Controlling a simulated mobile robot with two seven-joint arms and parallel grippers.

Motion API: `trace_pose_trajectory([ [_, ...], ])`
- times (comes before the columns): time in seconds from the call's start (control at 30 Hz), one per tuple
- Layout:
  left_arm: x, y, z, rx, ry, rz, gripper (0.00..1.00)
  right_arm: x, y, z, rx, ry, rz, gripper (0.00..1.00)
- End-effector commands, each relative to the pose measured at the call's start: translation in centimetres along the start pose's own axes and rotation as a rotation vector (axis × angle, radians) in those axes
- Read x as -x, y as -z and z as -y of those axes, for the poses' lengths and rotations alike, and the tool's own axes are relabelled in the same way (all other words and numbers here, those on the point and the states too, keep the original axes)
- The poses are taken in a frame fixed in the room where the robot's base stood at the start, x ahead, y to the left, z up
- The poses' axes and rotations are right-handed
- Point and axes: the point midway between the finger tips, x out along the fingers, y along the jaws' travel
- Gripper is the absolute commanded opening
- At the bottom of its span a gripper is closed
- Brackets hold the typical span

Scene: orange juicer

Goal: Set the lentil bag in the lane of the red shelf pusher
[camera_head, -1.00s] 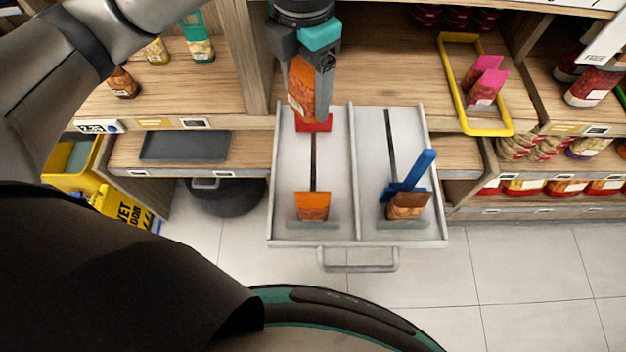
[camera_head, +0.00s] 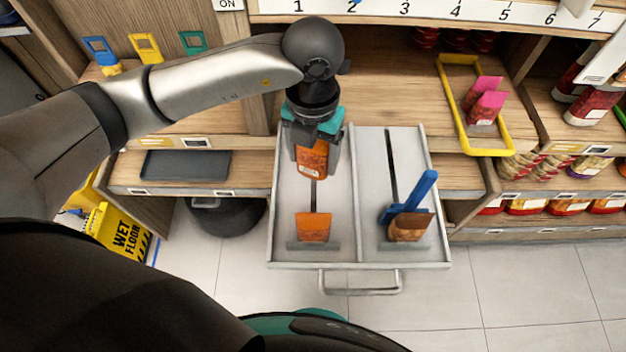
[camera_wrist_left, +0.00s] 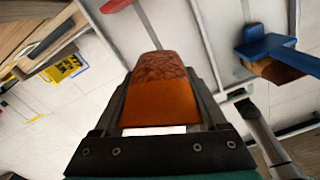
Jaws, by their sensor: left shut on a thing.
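My left gripper (camera_head: 313,165) is shut on an orange lentil bag (camera_head: 311,154), held over the left lane of the pulled-out grey tray (camera_head: 358,265). In the left wrist view the bag (camera_wrist_left: 158,95) sits between both fingers. The red pusher (camera_wrist_left: 117,4) shows at the top edge of the left wrist view; in the head view now it is hidden behind the bag and gripper. A similar orange bag (camera_head: 313,226) stands at the front of the same lane. I cannot tell whether the held bag touches the lane floor. My right gripper is not in view.
The right lane holds a blue pusher (camera_head: 411,197) against a brown bag (camera_head: 410,228), beside a low divider. A dark tray (camera_head: 186,164) lies on the left lower shelf.

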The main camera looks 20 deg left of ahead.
Motion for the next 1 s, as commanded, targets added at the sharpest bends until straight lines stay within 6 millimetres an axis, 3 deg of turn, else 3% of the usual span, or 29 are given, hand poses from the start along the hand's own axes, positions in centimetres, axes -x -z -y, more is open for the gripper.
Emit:
trace_pose_trajectory([
  [0.1, -2.6, 0.1, 0.0, 0.001, 0.000, -0.003, 0.18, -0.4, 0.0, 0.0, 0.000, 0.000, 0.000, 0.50],
  [0.37, -4.6, 0.0, 0.0, -0.001, 0.001, 0.000, 0.18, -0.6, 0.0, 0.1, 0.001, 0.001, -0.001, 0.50],
  [0.6, -8.1, 0.0, 0.1, -0.001, 0.001, -0.003, 0.18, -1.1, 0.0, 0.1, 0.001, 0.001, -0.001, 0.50],
  [1.0, -8.7, 0.0, 0.0, -0.001, 0.001, 0.001, 0.18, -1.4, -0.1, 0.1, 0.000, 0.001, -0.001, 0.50],
])
